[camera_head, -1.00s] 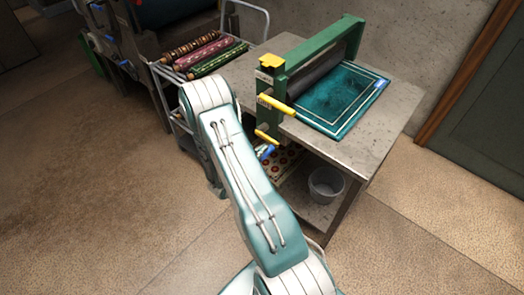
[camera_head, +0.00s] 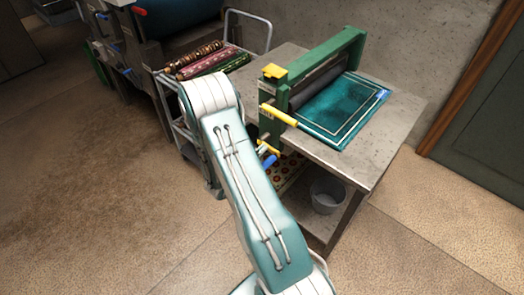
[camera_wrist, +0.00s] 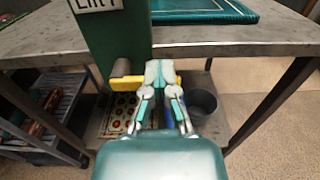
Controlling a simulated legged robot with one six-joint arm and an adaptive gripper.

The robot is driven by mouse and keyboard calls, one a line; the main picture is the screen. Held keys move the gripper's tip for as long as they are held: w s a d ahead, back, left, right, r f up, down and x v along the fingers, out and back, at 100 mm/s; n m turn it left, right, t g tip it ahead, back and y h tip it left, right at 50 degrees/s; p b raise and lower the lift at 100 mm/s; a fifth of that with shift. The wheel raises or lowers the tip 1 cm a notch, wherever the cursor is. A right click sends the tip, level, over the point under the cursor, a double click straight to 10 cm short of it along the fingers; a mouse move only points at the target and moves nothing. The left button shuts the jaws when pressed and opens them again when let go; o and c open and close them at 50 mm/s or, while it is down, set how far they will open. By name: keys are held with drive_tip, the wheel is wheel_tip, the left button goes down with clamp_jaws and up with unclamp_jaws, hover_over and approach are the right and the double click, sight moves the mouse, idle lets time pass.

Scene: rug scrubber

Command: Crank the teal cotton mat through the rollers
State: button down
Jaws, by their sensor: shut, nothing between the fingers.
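The teal mat (camera_head: 343,106) with pale border lines lies flat on the metal table, along the right side of the green roller press (camera_head: 318,65). Its edge also shows in the wrist view (camera_wrist: 205,10). The press has a dark roller (camera_head: 318,84) and a yellow handle (camera_head: 279,115) on its near side. Lower down is a second yellow handle (camera_head: 266,147), with a blue piece below it. In the wrist view my gripper (camera_wrist: 160,72) is shut and empty, in front of a yellow bar (camera_wrist: 128,82) that shows on both sides of the fingertips. I cannot tell whether they touch.
The metal table (camera_head: 375,150) has a lower shelf with a grey bucket (camera_head: 327,195) and a red-spotted mat (camera_head: 292,172). A trolley with rolled rugs (camera_head: 205,62) stands left of the press. Open floor lies in front and to the right.

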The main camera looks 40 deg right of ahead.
drive_tip(key=r, duration=0.2)
drive_tip(key=w+r, duration=0.1)
drive_tip(key=r, duration=0.1)
drive_tip(key=shift+r, duration=0.25)
idle(0.3)
drive_tip(key=shift+c, duration=0.2)
unclamp_jaws()
drive_tip(key=a, duration=1.1)
drive_tip(key=shift+s, duration=0.4)
